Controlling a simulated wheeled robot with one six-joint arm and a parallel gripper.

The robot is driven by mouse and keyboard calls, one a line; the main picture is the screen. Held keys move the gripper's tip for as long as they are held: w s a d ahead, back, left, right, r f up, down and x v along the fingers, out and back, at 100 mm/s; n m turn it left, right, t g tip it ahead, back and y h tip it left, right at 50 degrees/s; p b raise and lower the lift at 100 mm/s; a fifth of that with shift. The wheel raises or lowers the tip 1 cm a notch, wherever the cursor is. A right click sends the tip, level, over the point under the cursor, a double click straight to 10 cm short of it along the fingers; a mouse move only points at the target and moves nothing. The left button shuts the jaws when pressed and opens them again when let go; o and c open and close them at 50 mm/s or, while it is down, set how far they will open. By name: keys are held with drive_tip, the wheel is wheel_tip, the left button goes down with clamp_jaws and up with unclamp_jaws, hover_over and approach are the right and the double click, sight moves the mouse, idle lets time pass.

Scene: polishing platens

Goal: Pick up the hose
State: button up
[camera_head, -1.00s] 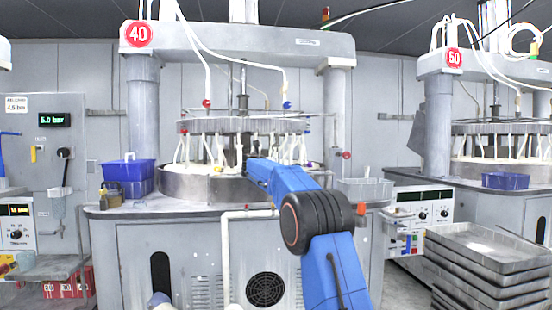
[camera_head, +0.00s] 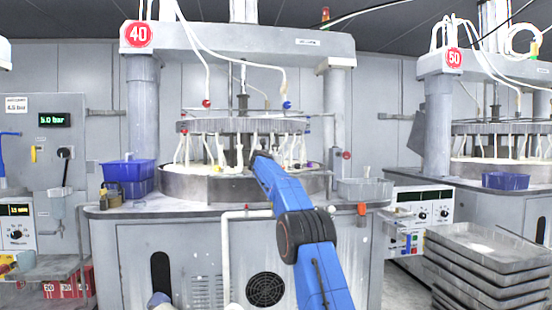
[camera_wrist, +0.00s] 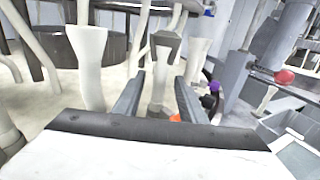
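My gripper (camera_head: 256,156) reaches over the round polishing platen (camera_head: 190,186) of machine 40. In the wrist view its two grey fingers (camera_wrist: 160,98) are apart. A pale hose-like piece with a flared fitting (camera_wrist: 160,80) shows between and beyond them; contact cannot be told. Other white hoses (camera_wrist: 88,60) hang to the left, and one (camera_wrist: 198,55) to the right. I cannot tell which one the task means. A black piece with a purple part (camera_wrist: 213,90) lies beyond the right finger. A small orange spot (camera_wrist: 175,118) shows low between the fingers.
The upper ring (camera_head: 225,125) with its hanging hoses crowds the space around my gripper. A blue bin (camera_head: 128,170) stands left on the bench, and a clear tray (camera_head: 365,190) stands right. A red knob (camera_wrist: 284,76) shows at the right of the wrist view. Stacked grey trays (camera_head: 490,265) stand lower right.

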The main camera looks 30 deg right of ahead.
drive_tip(key=shift+x, duration=0.8)
clamp_jaws()
